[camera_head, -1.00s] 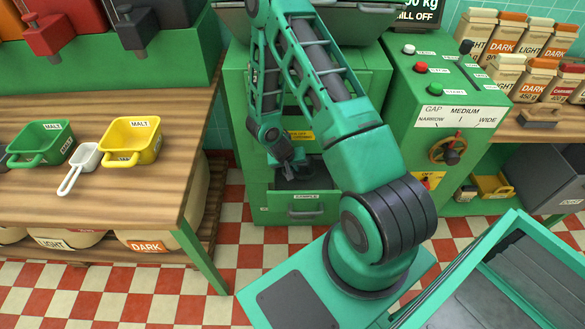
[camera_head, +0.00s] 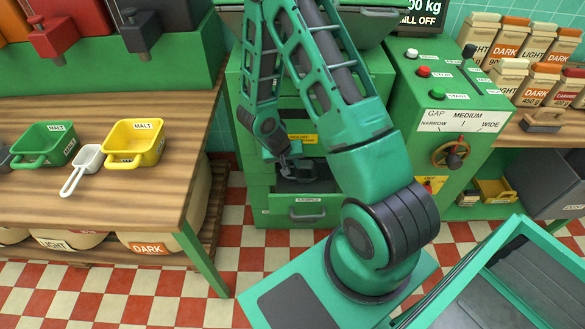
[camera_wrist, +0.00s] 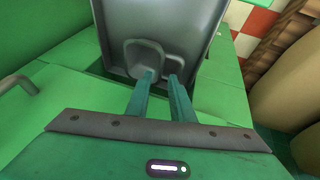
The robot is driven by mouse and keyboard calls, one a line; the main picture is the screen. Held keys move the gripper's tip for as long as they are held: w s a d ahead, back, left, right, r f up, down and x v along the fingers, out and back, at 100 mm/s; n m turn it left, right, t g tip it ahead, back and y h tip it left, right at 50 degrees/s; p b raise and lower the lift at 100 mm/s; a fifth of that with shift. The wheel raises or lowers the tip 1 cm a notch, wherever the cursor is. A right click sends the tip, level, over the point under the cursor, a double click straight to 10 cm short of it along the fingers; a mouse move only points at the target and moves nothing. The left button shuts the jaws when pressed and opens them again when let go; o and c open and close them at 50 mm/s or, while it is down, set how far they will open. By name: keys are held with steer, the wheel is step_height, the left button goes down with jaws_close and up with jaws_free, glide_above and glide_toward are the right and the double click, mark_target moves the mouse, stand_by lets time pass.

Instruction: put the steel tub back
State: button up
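The steel tub (camera_wrist: 195,20) is a grey metal tub, large in the wrist view, with rounded grey loop handles or brackets on its near face. In the head view it shows only as a dark grey shape (camera_head: 305,186) in the opening of the green machine, above the sample drawer, partly hidden by my arm. My gripper (camera_wrist: 161,78) has its two green fingers at the grey loops, a narrow gap between them. I cannot tell whether they clamp a loop. In the head view my gripper (camera_head: 294,165) is just at the opening.
The green machine (camera_head: 375,85) surrounds the opening; a drawer with a handle (camera_head: 307,214) is below. A wooden counter (camera_head: 95,210) at left bears a green tub (camera_head: 45,145), a white scoop (camera_head: 88,157) and a yellow tub (camera_head: 135,143). The control cabinet (camera_head: 450,85) is at right.

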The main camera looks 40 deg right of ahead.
steer(key=s+d+r+g, duration=0.15)
steer(key=s+r, duration=0.25)
steer(key=r, duration=0.4)
steer(key=s+d+r+m, duration=0.1)
steer(key=s+d+r, duration=0.15)
steer(key=r, duration=0.45)
steer(key=s+d+r+g, duration=0.1)
steer(key=s+r, duration=0.3)
steer(key=r, duration=0.4)
steer(key=s+a+r+y, duration=0.2)
steer(key=s+r, duration=0.4)
steer(key=s, duration=0.2)
steer(key=s+a+r+y, duration=0.2)
steer(key=s+r, duration=0.4)
steer(key=s, duration=0.3)
steer(key=shift+a+n+y, duration=0.35)
steer(key=shift+n+y, duration=0.05)
steer(key=shift+w+f, duration=0.3)
steer(key=shift+w, duration=0.25)
